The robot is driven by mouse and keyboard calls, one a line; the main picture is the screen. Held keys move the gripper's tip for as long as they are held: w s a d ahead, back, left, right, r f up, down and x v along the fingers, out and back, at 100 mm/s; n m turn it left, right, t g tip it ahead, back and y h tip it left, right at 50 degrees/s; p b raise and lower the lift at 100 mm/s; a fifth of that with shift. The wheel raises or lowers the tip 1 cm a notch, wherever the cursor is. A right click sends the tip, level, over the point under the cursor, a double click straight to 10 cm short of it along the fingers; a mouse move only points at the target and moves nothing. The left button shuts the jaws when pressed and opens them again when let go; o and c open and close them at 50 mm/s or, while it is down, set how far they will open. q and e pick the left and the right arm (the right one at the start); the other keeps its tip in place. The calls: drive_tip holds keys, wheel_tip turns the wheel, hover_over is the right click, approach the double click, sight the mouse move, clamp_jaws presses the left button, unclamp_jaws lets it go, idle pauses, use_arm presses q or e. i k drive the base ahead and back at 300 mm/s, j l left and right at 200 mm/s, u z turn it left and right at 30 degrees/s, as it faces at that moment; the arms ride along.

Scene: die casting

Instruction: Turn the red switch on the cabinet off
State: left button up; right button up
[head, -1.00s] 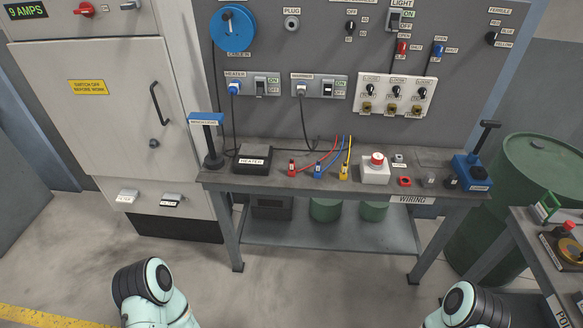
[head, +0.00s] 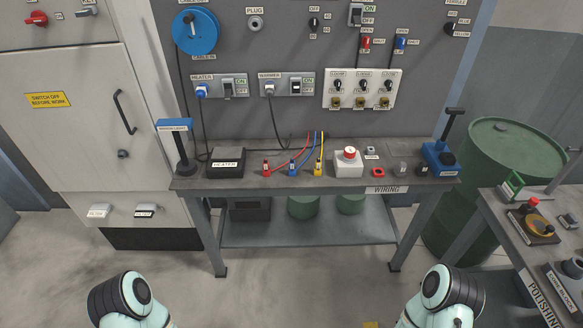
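The red switch (head: 36,18) is a rotary handle on the upper front of the light grey cabinet (head: 80,135), at the top left of the head view. Its knob points roughly sideways; I cannot read any marking beside it. A second, grey switch (head: 86,11) sits to its right. Only links of my two arms show at the bottom edge, one at the left and one at the right. Both grippers are out of the picture, far from the switch as far as the frame shows.
A workbench (head: 300,178) with a heater box (head: 226,162), coloured plugs and a red emergency button (head: 349,153) stands right of the cabinet, before a grey panel. A green barrel (head: 490,180) and a polishing table (head: 520,250) are at the right.

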sight(38, 17)
drive_tip(key=u, duration=1.35)
drive_tip(key=i+j+z, duration=0.1)
drive_tip(key=i+j, duration=0.25)
drive_tip(key=i+j+z, duration=0.15)
drive_tip(key=i+j, duration=0.2)
drive_tip(key=i+j+z, duration=0.1)
drive_tip(key=i+j, duration=0.2)
drive_tip(key=i+j+z, duration=0.1)
drive_tip(key=i+j, duration=0.2)
drive_tip(key=j, duration=0.2)
drive_tip(key=i+j+z, duration=0.1)
drive_tip(key=i+j, duration=0.2)
drive_tip(key=j, duration=0.15)
drive_tip(key=i+j+z, duration=0.15)
drive_tip(key=j, duration=0.3)
drive_tip(key=i, duration=0.1)
